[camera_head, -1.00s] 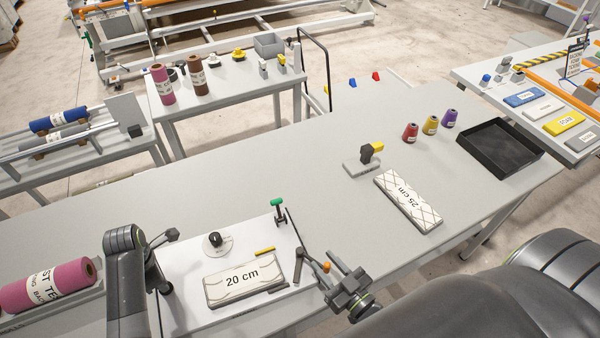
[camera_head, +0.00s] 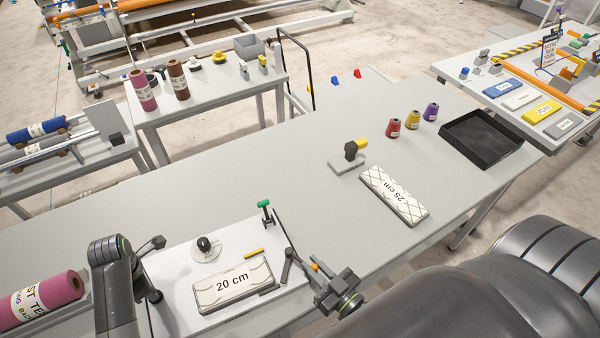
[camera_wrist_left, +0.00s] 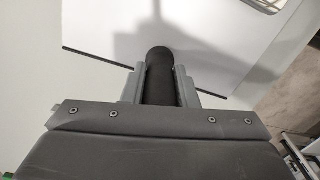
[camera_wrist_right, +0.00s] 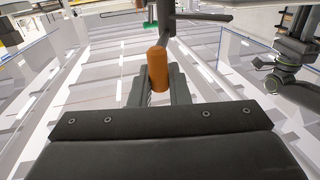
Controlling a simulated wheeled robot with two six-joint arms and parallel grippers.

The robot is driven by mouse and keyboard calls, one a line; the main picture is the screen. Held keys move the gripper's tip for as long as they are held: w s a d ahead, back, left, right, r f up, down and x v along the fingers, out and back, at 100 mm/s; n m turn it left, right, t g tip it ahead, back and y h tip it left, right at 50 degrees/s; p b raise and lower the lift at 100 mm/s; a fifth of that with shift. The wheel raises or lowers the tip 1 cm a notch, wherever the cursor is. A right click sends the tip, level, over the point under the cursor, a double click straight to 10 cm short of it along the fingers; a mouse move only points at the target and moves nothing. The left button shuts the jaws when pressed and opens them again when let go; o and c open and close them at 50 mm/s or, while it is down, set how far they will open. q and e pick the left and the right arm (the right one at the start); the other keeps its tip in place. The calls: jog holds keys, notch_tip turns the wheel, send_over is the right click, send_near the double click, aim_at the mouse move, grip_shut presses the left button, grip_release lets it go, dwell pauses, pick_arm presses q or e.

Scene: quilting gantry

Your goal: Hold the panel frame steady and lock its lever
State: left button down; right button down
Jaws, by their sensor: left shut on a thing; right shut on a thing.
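The white panel (camera_head: 185,285) lies on the long grey table, with dark rods along its edges. My left gripper (camera_wrist_left: 160,88) is shut on a black rounded handle (camera_wrist_left: 160,65) above the panel's edge. In the head view my left arm mostly hides that grip. My right gripper (camera_head: 325,283) is shut on an orange handle (camera_wrist_right: 157,68) at the panel's right side; a small part of the orange shows in the head view (camera_head: 315,267). A dark grey lever arm (camera_head: 287,265) stands beside it. A green-topped T-handle (camera_head: 264,205) stands at the panel's far right corner.
A 20 cm quilted block (camera_head: 232,285), a yellow strip (camera_head: 254,252) and a black knob (camera_head: 204,243) sit on the panel. A 25 cm block (camera_head: 394,195), thread cones (camera_head: 412,120) and a black tray (camera_head: 482,140) stand farther right.

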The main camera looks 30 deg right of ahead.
jog(key=shift+s+a, duration=0.2)
jog(key=shift+a, duration=1.45)
jog(key=shift+w+a, duration=0.25)
jog(key=shift+a, duration=1)
jog(key=c, duration=1.4)
grip_release()
jog(key=shift+c, duration=0.2)
jog(key=s+d, duration=0.2)
jog(key=s, duration=1)
jog(key=shift+d, duration=0.2)
